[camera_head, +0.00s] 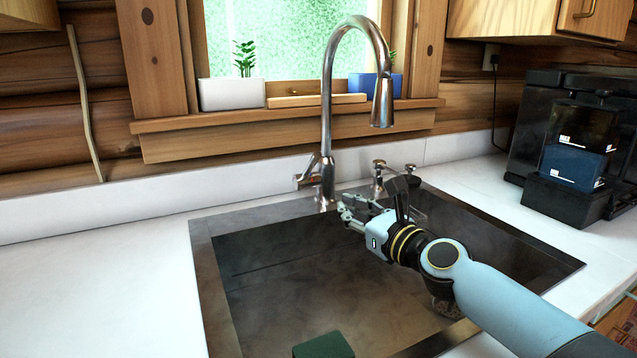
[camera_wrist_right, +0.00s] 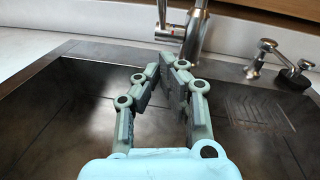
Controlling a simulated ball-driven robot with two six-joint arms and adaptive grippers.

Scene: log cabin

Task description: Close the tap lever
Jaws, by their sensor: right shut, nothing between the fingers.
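The chrome tap (camera_head: 327,110) stands behind the sink, with a tall curved neck and a hanging spray head. Its lever (camera_head: 305,174) sticks out low on the left side of the tap base. The right wrist view shows the tap base (camera_wrist_right: 194,38) and the lever (camera_wrist_right: 166,33) at its left. My right gripper (camera_head: 345,210) is over the back of the sink, just in front of the tap base. Its fingers (camera_wrist_right: 170,65) are shut and empty, pointing toward the tap, and appear apart from the lever. My left gripper is out of view.
The dark sink (camera_head: 290,285) lies below my right arm, with a green block (camera_head: 323,346) in it. A small dispenser (camera_head: 378,175) stands right of the tap. A coffee machine (camera_head: 575,145) is on the right counter. The left counter (camera_head: 110,285) is clear.

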